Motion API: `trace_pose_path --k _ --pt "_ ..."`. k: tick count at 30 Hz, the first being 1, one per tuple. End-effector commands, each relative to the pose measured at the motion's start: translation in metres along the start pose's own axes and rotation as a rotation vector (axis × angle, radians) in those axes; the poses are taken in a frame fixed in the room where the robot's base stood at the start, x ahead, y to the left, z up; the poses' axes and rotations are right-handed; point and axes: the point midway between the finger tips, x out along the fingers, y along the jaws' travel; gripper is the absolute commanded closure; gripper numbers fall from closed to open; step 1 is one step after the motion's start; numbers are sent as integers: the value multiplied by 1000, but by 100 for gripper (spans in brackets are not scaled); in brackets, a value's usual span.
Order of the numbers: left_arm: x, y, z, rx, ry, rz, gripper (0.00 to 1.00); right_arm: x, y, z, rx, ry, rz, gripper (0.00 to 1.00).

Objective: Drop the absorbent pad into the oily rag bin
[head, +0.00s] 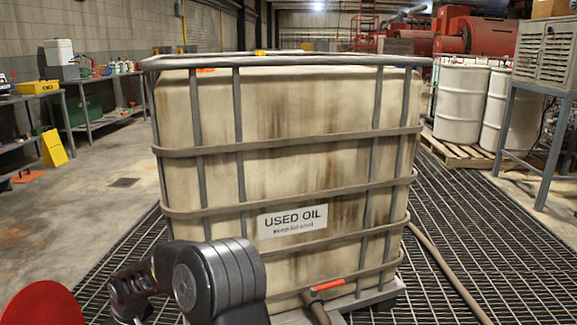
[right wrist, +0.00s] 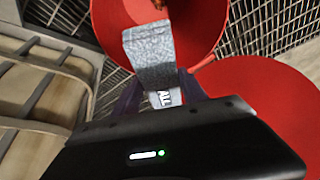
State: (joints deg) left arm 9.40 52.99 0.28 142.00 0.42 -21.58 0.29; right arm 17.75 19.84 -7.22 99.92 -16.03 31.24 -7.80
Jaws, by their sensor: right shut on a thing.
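The absorbent pad (right wrist: 153,62) is a grey speckled slab in the right wrist view. My right gripper (right wrist: 160,86) is shut on it, with a dark finger on each side. The oily rag bin (right wrist: 210,20) is red and round, with its open mouth behind the far end of the pad. From this view the pad overlaps the mouth; I cannot tell its height above the rim. A red round lid (right wrist: 265,95) lies beside the mouth. A red disc (head: 42,304), probably the lid, shows at the lower left of the head view. My left gripper is not in view.
A large used-oil tank (head: 290,150) in a metal cage fills the middle of the head view. A hose (head: 445,270) runs over the floor grating at right. Workbenches (head: 100,120) line the left wall. The concrete floor at left is mostly clear.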

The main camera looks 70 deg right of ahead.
Motion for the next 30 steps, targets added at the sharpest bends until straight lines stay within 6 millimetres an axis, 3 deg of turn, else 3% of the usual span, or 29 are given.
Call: trace_pose_path --k 1,3,19,30 --pt "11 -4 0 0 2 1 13 14 0 6 0 0 0 88" --pt "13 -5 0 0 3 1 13 18 0 8 0 2 0 88" --pt "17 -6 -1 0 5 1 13 24 0 11 1 1 0 88" --pt "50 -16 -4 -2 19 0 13 61 0 26 1 1 0 88"
